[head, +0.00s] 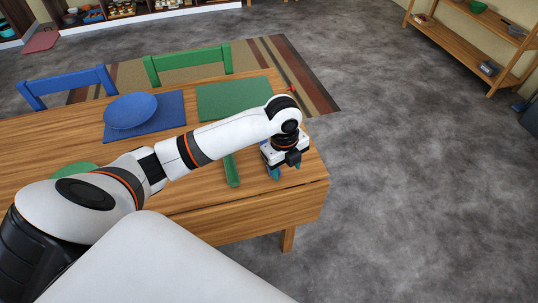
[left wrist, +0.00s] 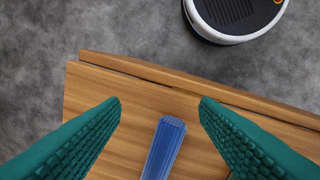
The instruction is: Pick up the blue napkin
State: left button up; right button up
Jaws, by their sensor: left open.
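The blue napkin (left wrist: 164,150) is a narrow rolled strip lying on the wooden table (left wrist: 135,90) in the left wrist view, with its lower end cut off by the frame. My left gripper (left wrist: 159,104) is open, with one teal ribbed finger on each side of the napkin and visible gaps between them. Nothing is held. In the head view my left gripper (head: 286,170) points down over the table's near right corner, and I cannot make out the blue napkin there, likely hidden by the gripper. My right gripper is in neither view.
A green rolled napkin (head: 231,171) lies left of the gripper. A green placemat (head: 232,98) and a blue placemat (head: 172,105) with a blue plate (head: 131,111) lie farther back. Blue (head: 66,86) and green (head: 188,62) chairs stand behind.

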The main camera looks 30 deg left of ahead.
pick_arm(q)
jog(key=w+a+r+m, duration=0.3)
jog(key=w+a+r, duration=0.2)
jog(key=a+r, duration=0.3)
jog(key=shift+g+y, duration=0.3)
jog(key=shift+g, duration=0.1)
jog(key=f, duration=0.8)
jog(key=a+f, duration=0.1)
jog(key=f, duration=0.3)
jog(key=shift+w+f+p, duration=0.1)
jog(key=shift+f+p, duration=0.15)
jog(key=shift+p, duration=0.15)
jog(key=shift+c, duration=0.6)
jog(key=c, duration=0.9)
